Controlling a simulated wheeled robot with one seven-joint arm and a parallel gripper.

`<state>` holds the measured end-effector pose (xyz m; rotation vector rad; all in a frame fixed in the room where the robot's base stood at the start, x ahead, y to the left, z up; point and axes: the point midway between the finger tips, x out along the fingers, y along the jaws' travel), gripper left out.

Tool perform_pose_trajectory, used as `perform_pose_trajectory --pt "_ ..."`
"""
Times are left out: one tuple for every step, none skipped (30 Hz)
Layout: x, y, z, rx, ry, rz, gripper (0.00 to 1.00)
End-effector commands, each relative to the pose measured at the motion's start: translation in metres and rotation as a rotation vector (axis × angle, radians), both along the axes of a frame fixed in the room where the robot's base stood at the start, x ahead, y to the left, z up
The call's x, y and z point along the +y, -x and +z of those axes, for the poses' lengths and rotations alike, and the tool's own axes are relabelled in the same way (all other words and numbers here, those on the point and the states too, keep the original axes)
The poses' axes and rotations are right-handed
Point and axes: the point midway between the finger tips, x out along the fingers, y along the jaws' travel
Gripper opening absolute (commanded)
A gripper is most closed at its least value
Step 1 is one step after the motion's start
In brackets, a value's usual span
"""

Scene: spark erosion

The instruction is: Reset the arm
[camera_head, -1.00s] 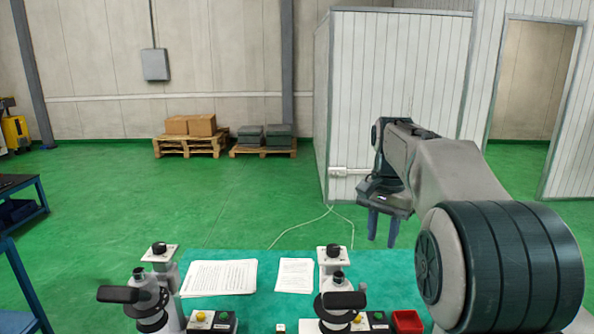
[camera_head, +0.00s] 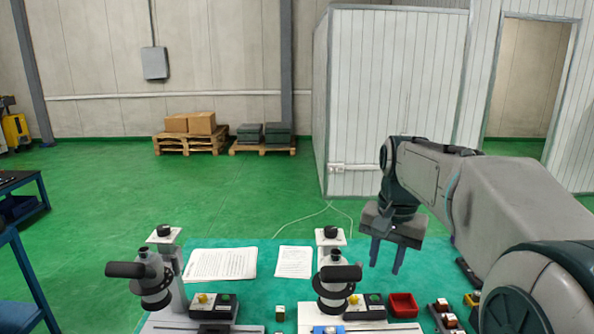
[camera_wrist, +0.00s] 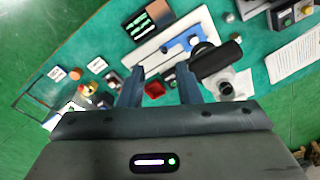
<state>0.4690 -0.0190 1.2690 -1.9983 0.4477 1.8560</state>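My gripper (camera_head: 385,268) is at the right of the head view, fingers pointing down, above the right back part of the green-topped table (camera_head: 262,262). Its two blue fingers are apart with nothing between them. In the wrist view, the same open fingers (camera_wrist: 160,77) show above the table top, with a small red tray (camera_wrist: 154,89) seen beyond them. The red tray (camera_head: 403,305) stands on the table in the head view, below and right of the gripper.
Two microscope-like instruments (camera_head: 155,280) (camera_head: 333,278) stand on the table, with control boxes (camera_head: 212,306) beside them. Papers (camera_head: 221,264) lie behind. Button blocks (camera_head: 443,315) are at the right under my arm. A blue-framed bench (camera_head: 22,205) is at the left. Open green floor lies behind the table.

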Motion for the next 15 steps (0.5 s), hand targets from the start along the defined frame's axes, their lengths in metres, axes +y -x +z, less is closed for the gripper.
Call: perform_pose_trajectory --pt "0.001 0.014 -0.013 -0.013 0.0 0.028 0.31" --pt "0.002 0.021 -0.019 -0.021 0.001 0.05 0.31" --pt "0.004 0.033 -0.029 -0.034 0.003 0.08 0.31" --pt "0.005 0.042 -0.037 -0.045 0.005 0.105 0.31" --pt "0.006 0.052 -0.045 -0.056 0.009 0.132 0.31" --pt "0.008 0.066 -0.057 -0.071 0.013 0.168 0.31" --pt "0.009 0.076 -0.066 -0.083 0.018 0.195 0.31" --pt "0.011 0.086 -0.075 -0.094 0.024 0.223 0.31" --pt "0.012 0.099 -0.088 -0.109 0.031 0.258 0.31" --pt "0.013 0.108 -0.097 -0.12 0.038 0.284 0.31" --pt "0.015 0.118 -0.107 -0.129 0.044 0.31 0.31" --pt "0.016 0.129 -0.119 -0.142 0.055 0.343 0.31" --pt "0.017 0.137 -0.128 -0.15 0.062 0.366 0.31" --pt "0.018 0.145 -0.136 -0.158 0.068 0.386 0.31" --pt "0.018 0.153 -0.146 -0.167 0.078 0.412 0.31"
